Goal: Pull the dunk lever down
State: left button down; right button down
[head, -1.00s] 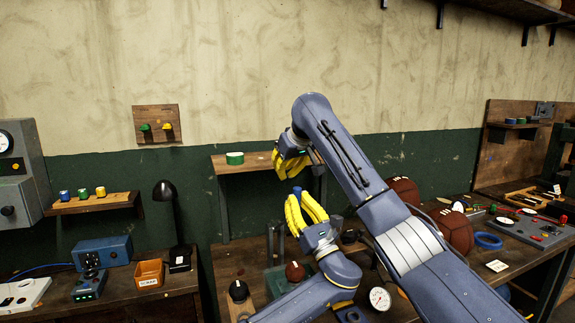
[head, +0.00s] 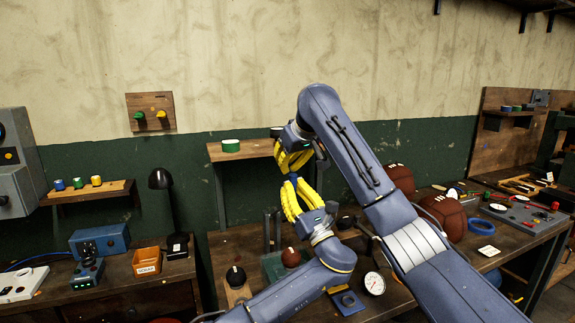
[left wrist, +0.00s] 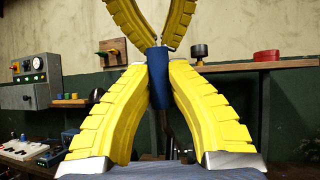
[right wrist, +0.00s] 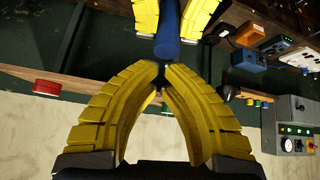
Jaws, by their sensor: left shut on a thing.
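My left gripper (head: 292,190) is shut on a blue cylinder, its fingers rising over the bench. The cylinder (left wrist: 157,75) stands upright between the fingers in the left wrist view and shows in the right wrist view (right wrist: 168,35). My right gripper (head: 288,165) hangs just above, pointing down. Its fingertips (right wrist: 162,72) are close together at the cylinder's top end; whether they touch or grip it is unclear. A red-brown knob (head: 291,257) and a black knob (head: 235,276) stand on the bench below. I cannot tell which part is the dunk lever.
A wall shelf (head: 240,152) with a green round item (head: 230,146) is close behind the grippers. Leather balls (head: 444,215) lie on the bench to the right. A gauge (head: 374,283) stands in front. A black lamp (head: 161,180) is at the left.

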pick_arm(q)
jog(key=shift+a+f, duration=0.1)
jog(key=shift+a, duration=0.05)
pick_arm(e)
jog(key=shift+s+d+f, duration=0.25)
jog(key=shift+s+f, duration=0.1)
jog(key=shift+s, duration=0.05)
pick_arm(q)
jog(key=shift+w, duration=0.1)
pick_arm(e)
jog(key=shift+s+f, duration=0.3)
jog(key=shift+s, duration=0.05)
pick_arm(q)
jog(key=c, duration=1.3)
grip_release()
jog(key=shift+o, duration=0.2)
